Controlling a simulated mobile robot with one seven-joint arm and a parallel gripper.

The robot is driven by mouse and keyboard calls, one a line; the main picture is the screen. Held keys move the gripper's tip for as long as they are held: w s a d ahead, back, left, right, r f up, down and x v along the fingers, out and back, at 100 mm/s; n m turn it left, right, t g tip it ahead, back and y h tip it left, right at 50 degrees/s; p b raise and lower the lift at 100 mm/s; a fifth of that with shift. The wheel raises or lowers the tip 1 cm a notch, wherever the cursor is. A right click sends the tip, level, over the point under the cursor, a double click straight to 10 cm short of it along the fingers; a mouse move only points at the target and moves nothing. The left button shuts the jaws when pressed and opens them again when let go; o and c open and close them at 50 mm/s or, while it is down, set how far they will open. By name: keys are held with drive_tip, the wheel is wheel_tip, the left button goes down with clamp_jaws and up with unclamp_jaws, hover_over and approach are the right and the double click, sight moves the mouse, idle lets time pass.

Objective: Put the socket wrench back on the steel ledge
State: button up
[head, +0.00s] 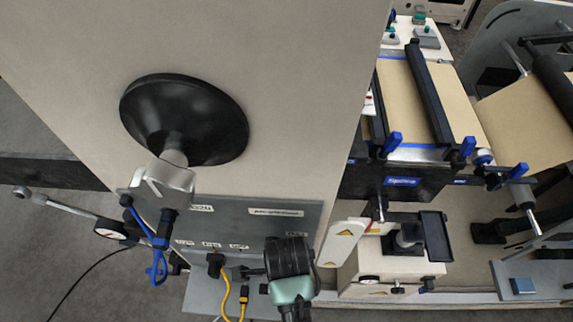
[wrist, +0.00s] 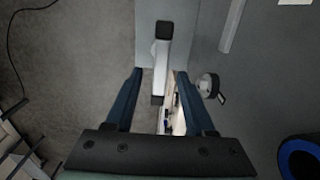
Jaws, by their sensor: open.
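My gripper (wrist: 158,75) is open in the wrist view, its two dark blue fingers spread apart. A light grey bar with black ends (wrist: 165,52) shows between the fingers; it may be the socket wrench, but I cannot tell for sure, nor whether the fingers touch it. In the head view my teal and black gripper body (head: 291,288) is at the bottom, its fingertips cut off by the frame. The grey steel ledge (head: 205,298) lies to its left, below a labelled steel panel (head: 255,228).
A rod with a round end (head: 62,207) and a dial (head: 110,229) extends left over the floor. A black disc (head: 205,120) is on the large beige face. Blue and yellow hoses (head: 227,292) hang near the panel. A roller machine (head: 420,100) stands at right.

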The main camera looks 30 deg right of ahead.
wheel_tip(320, 180, up, 6)
drive_tip(key=shift+f, duration=0.2)
idle(0.5)
